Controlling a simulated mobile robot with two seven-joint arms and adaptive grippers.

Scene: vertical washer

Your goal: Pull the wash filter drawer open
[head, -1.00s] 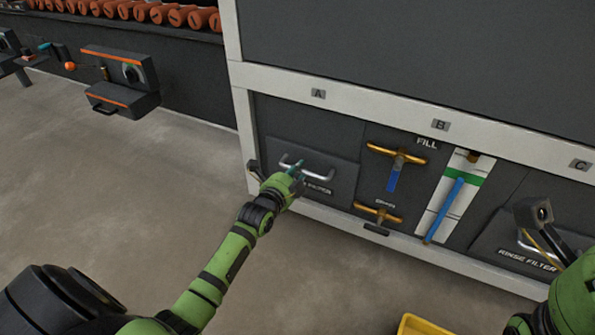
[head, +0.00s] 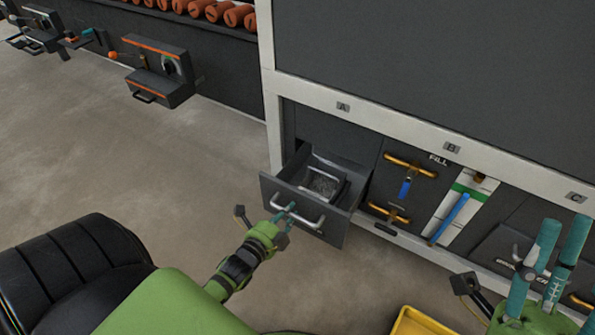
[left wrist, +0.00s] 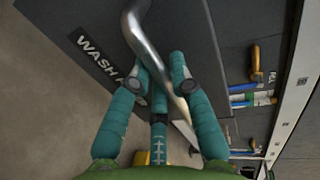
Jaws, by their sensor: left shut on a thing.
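The wash filter drawer (head: 334,230) stands pulled out of the machine under label A, in the head view. Its open top shows a metal filter basket (head: 325,184) inside. My left gripper (head: 287,213) is shut on the drawer's silver bar handle (head: 314,222). In the left wrist view, the teal fingers (left wrist: 160,90) close around the curved handle (left wrist: 147,45), beside the partly hidden "WASH" label (left wrist: 95,55). My right gripper (head: 557,245) is at the right edge of the head view, teal fingers spread and empty.
Right of the drawer are brass T-handles (head: 410,167), a gauge with a blue tube (head: 450,217) and the rinse filter panel (head: 500,250). A yellow container (head: 420,322) stands on the floor. A box fixture (head: 158,75) is on the left wall. Floor left of the drawer is clear.

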